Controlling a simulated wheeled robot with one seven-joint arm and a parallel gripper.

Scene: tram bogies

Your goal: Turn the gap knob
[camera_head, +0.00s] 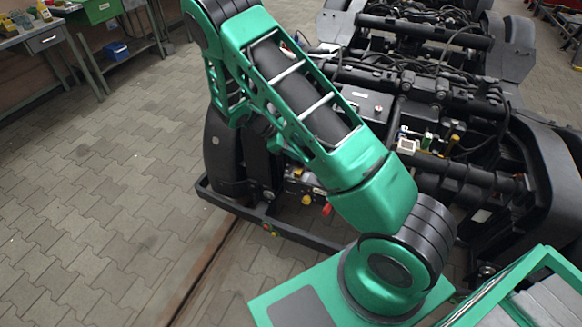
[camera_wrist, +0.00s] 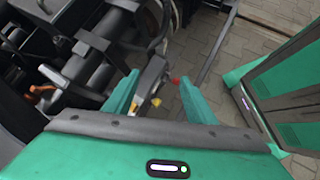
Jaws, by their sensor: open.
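In the wrist view my gripper (camera_wrist: 158,92) is open, with its two green fingers apart and nothing between them touching. Beyond the fingertips a grey block on the bogie carries a small yellow knob (camera_wrist: 156,101) and a red knob (camera_wrist: 174,81). Both show in the gap between the fingers, red nearer the right finger. In the head view a red knob (camera_head: 327,209) and an orange-yellow one (camera_head: 306,199) sit low on the bogie's near side, below my arm. I cannot tell which is the gap knob. My gripper is hidden behind my arm in the head view.
The black bogie (camera_head: 470,180) fills the right of the head view, with pipes, cables and a low frame bar (camera_head: 285,231). A workbench (camera_head: 40,38) with bins stands at the far left. The paved floor (camera_head: 110,180) between is clear.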

